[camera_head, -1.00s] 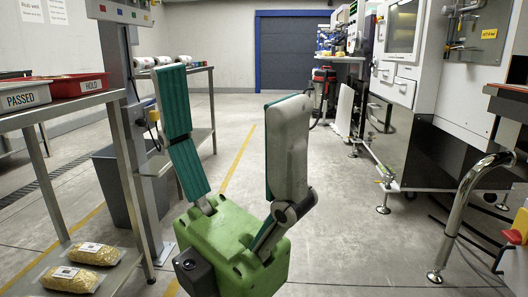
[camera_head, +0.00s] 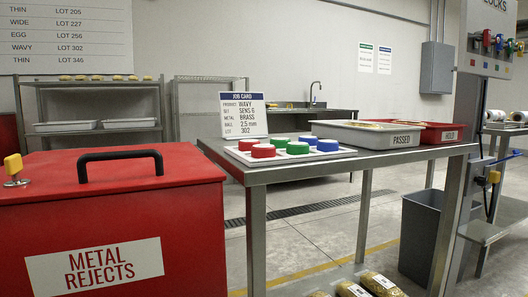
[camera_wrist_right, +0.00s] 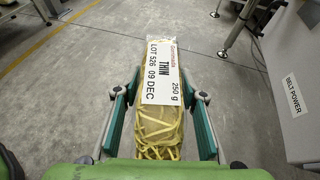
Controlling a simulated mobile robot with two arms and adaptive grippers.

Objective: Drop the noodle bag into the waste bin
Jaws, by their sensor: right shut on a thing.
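In the right wrist view, my right gripper (camera_wrist_right: 160,122) is shut on the noodle bag (camera_wrist_right: 158,128), one finger on each side. The bag is clear with yellow noodles and a white label reading THIN, LOT 526, 09 DEC, 250 g. It is held above a grey floor. A dark grey open bin (camera_head: 422,240), which looks like the waste bin, stands on the floor at the right of the head view, behind a table leg. Its inside is mostly hidden. Neither gripper shows in the head view.
A red METAL REJECTS box (camera_head: 190,235) stands at left. A steel table (camera_head: 350,165) holds coloured discs, a job card, a grey PASSED tray (camera_head: 368,135) and a red HOLD tray (camera_head: 440,135). Noodle bags (camera_head: 380,284) lie on its lower shelf. A BELT POWER panel (camera_wrist_right: 296,85) is at right.

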